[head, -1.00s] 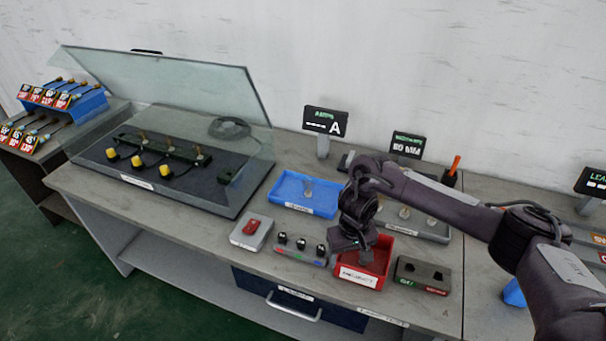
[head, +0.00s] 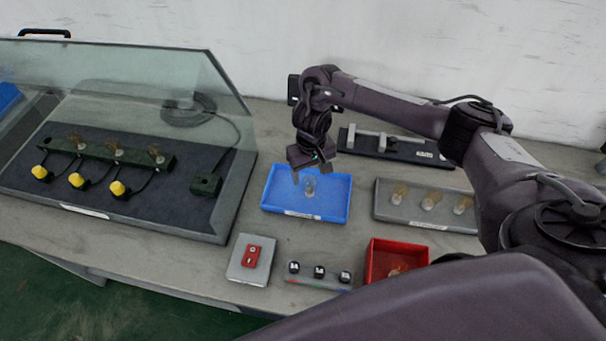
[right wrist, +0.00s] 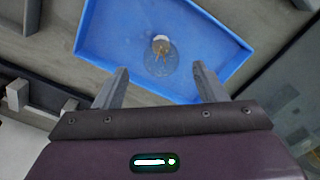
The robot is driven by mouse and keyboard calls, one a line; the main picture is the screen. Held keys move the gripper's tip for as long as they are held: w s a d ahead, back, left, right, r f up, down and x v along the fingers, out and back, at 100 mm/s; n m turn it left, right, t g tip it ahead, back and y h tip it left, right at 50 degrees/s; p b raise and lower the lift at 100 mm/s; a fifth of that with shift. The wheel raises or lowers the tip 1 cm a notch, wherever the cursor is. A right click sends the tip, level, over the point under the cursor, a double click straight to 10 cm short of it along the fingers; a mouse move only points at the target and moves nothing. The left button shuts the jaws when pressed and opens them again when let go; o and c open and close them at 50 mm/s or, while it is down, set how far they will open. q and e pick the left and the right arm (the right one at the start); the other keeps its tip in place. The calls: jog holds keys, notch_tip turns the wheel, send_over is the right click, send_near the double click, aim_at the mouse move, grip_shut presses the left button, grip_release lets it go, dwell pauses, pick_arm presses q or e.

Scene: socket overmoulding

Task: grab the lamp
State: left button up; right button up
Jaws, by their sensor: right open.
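My right gripper (head: 310,175) hangs over the back of the tray, just above the lamp. In the right wrist view my right gripper (right wrist: 160,78) is open, with nothing between its fingers. My left gripper is not in view.
A grey tray (head: 384,212) with several lamps is to the right. A red bin (head: 372,262), a switch box (head: 236,262) and a row of black knobs (head: 318,272) are in front. A glass-covered fixture (head: 215,215) stands left.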

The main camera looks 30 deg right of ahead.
aim_at(311, 179)
jog(key=f, duration=0.2)
jog(key=f+b, duration=0.1)
jog(key=shift+s+f+b, duration=0.3)
jog(key=shift+s+f, duration=0.05)
jog(key=shift+s, duration=0.05)
jog(key=shift+w+a+f+b, duration=0.15)
jog(key=shift+f+b, duration=0.35)
jog(key=shift+f, duration=0.7)
jog(key=shift+w+f, duration=0.1)
jog(key=shift+f, duration=0.25)
jog(key=c, duration=1.1)
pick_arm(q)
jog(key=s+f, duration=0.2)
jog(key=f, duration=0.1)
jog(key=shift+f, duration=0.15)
pick_arm(e)
jog(key=shift+o, duration=0.2)
jog(key=shift+r, duration=0.1)
